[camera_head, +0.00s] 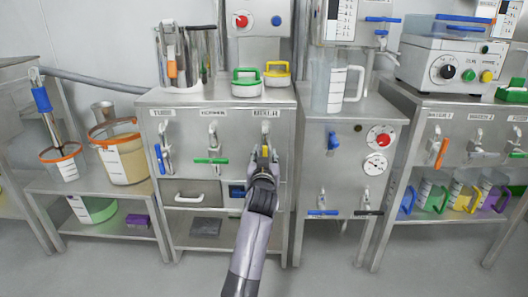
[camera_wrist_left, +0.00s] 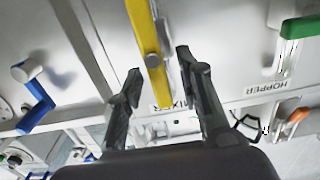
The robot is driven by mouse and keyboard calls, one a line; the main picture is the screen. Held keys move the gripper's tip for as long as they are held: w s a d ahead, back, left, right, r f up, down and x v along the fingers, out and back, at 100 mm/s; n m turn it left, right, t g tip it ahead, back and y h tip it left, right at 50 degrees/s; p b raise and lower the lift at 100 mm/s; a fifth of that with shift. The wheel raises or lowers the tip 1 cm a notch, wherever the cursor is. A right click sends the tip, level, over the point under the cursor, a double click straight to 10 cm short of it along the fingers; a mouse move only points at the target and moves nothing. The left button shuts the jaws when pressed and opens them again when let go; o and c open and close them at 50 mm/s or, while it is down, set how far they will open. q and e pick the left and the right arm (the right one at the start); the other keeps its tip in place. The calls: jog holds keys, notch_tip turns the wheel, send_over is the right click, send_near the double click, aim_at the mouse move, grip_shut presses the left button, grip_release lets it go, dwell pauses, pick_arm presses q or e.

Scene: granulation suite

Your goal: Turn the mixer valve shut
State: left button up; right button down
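The mixer valve has a yellow lever handle (camera_head: 265,151) below the rightmost label on the left steel cabinet. In the left wrist view its yellow handle (camera_wrist_left: 148,45) runs lengthwise up the picture, near an upside-down MIXER label. The lever looks upright in the head view, partly hidden by my gripper. My left gripper (camera_head: 264,160) is at the valve; in the wrist view its two fingers (camera_wrist_left: 158,65) are apart, one on each side of the handle, with visible gaps. My right gripper is in neither view.
The hopper valve's green handle (camera_head: 211,160) lies crosswise to the left of the mixer valve. A valve with a blue handle (camera_head: 160,158) is farther left. A separate cabinet (camera_head: 335,180) with a red knob (camera_head: 382,140) stands to the right.

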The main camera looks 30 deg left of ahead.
pick_arm(q)
jog(key=shift+w+a, duration=0.1)
jog(key=shift+w, duration=0.05)
jog(key=shift+r, duration=0.1)
jog(key=shift+c, duration=0.5)
grip_shut()
